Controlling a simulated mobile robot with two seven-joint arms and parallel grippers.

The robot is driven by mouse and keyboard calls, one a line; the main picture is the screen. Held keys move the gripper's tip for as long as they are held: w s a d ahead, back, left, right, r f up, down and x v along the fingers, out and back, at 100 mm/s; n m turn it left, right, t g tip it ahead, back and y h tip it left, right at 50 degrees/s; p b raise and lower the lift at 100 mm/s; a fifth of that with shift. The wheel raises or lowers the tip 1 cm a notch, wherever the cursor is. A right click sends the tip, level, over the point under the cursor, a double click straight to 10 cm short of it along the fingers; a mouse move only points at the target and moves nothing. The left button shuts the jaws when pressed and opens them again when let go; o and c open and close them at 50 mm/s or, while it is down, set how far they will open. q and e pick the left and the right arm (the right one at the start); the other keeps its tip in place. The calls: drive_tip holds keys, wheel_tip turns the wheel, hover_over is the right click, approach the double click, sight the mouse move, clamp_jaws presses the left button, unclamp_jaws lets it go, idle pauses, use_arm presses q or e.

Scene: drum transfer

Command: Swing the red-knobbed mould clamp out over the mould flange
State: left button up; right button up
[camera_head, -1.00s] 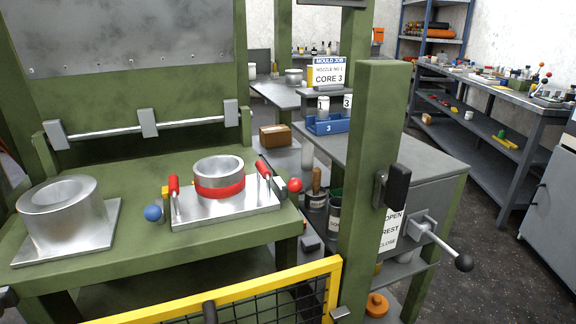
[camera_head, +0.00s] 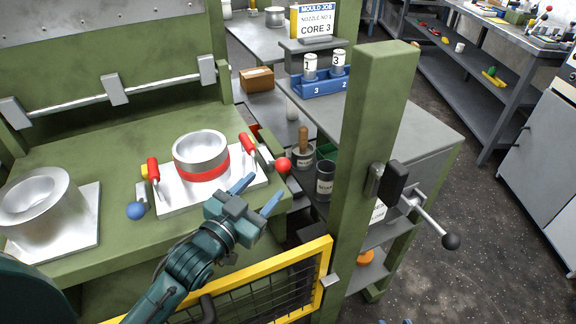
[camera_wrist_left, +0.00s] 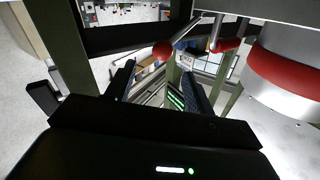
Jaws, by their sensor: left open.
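The silver mould (camera_head: 201,155) with a red band stands on its flat plate flange (camera_head: 168,205) on the green press table. The clamp's red knob (camera_head: 284,165) is at the right edge of the plate; its arm is mostly hidden. A blue knob (camera_head: 136,210) sits at the plate's left front. My left gripper (camera_head: 262,190) is open and empty, just in front of and below the red knob, not touching it as far as I see. In the left wrist view the red knob (camera_wrist_left: 162,51) appears beyond the open fingers (camera_wrist_left: 158,78). Only blue tips, possibly my right gripper (camera_head: 395,321), show at the bottom edge.
Red handles (camera_head: 153,170) stand on the plate's sides. A green post (camera_head: 372,150) with a black-knobbed lever (camera_head: 451,241) rises to the right. A yellow-framed mesh guard (camera_head: 290,262) is in front. A second silver part (camera_head: 38,200) stands at left.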

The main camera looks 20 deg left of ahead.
sight(279, 169)
use_arm(q)
drive_tip(key=x, duration=0.7)
drive_tip(key=shift+w, duration=0.4)
drive_tip(key=shift+a, duration=0.1)
clamp_jaws()
